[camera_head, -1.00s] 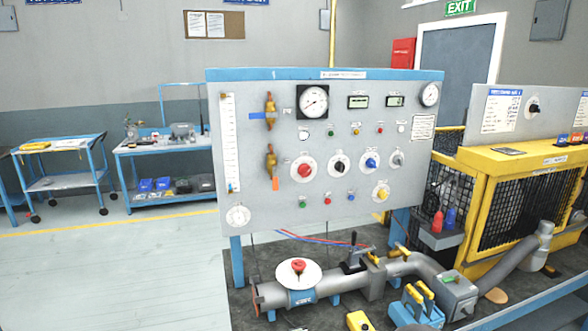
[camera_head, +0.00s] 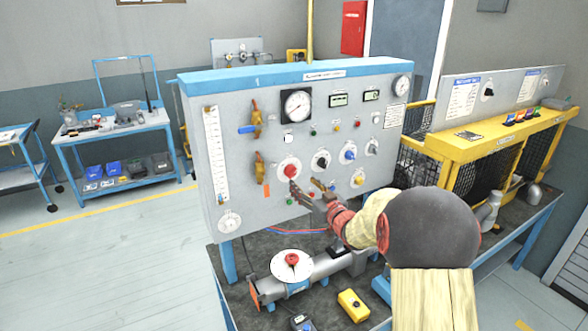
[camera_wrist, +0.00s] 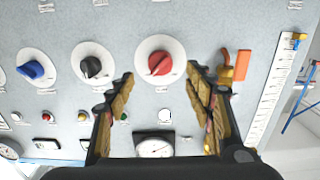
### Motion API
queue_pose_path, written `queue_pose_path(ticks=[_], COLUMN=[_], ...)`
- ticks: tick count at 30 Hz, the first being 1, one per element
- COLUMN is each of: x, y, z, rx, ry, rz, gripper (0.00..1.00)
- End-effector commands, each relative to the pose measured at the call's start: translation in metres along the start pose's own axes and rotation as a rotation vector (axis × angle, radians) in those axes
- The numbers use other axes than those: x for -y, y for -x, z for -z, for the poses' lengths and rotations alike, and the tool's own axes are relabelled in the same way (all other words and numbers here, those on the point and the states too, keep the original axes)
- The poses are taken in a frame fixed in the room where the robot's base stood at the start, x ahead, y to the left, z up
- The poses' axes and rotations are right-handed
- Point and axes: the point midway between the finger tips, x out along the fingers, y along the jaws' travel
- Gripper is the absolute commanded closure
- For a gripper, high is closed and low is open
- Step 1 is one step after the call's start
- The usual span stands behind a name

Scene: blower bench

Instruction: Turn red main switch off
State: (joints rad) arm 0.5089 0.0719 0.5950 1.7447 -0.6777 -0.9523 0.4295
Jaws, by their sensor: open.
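A red rotary knob (camera_head: 290,171) on a round white plate sits on the grey panel (camera_head: 240,190), left of a black knob (camera_head: 321,161). The same red knob (camera_wrist: 160,62) shows in the wrist view, which looks upside down, with a thin pointer line on its face. My gripper (camera_head: 304,184) is in front of the panel, just below and right of the red knob. In the wrist view, my open gripper (camera_wrist: 161,75) has one finger on each side of the knob in the picture, and nothing is between them. I cannot tell the remaining gap to the panel.
A blue knob (camera_head: 349,153) and a grey knob (camera_head: 372,148) stand further right in the row. Orange-brown valve handles (camera_head: 260,167) are left of the red knob. A red-centred white dial (camera_head: 291,262) sits on the pipe below. A yellow box (camera_head: 353,305) lies on the bench.

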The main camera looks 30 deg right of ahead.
Motion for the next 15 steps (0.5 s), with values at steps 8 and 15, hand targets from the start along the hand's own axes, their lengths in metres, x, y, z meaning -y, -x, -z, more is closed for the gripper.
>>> queue_pose_path(ticks=[8,15], x=[0.001,0.001], y=[-0.032,-0.066], z=[-0.001,0.001], rx=[-0.009,-0.009], ry=[-0.002,-0.002], rz=[0.01,0.008], gripper=[0.47,0.47])
